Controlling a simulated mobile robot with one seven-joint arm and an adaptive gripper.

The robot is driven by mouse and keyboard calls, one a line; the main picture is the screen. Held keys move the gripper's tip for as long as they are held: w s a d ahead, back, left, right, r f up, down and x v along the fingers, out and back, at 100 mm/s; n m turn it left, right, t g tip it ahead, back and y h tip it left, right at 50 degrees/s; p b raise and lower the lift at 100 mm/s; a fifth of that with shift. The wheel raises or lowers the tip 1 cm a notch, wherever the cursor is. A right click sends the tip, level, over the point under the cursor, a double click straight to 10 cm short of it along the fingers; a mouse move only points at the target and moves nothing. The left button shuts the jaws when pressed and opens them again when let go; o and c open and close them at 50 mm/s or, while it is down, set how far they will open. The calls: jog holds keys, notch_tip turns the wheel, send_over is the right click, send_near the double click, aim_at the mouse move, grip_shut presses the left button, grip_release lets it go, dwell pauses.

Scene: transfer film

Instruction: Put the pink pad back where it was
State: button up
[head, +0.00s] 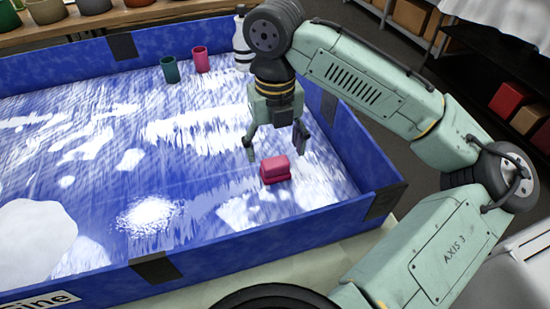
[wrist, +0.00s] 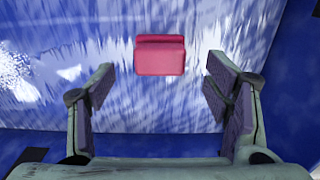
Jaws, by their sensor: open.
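The pink pad (head: 275,169) lies on the floor of the blue tray (head: 395,186), near its right end. It is a small block with a narrower upper part. My gripper (head: 278,152) is open and empty, just above and behind the pad in the head view. In the wrist view the pad (wrist: 160,55) shows beyond the fingertips, centred between the two fingers of my gripper (wrist: 157,80), and not touched by them.
A teal cup (head: 170,69), a pink cup (head: 201,59) and a white bottle (head: 241,40) stand at the tray's back. White powder lies in a heap (head: 149,216) and in patches. A large pale mound (head: 38,243) is at left. The tray walls rise around the floor.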

aim_at(275, 161)
notch_tip(275, 161, up, 7)
dwell(0.3)
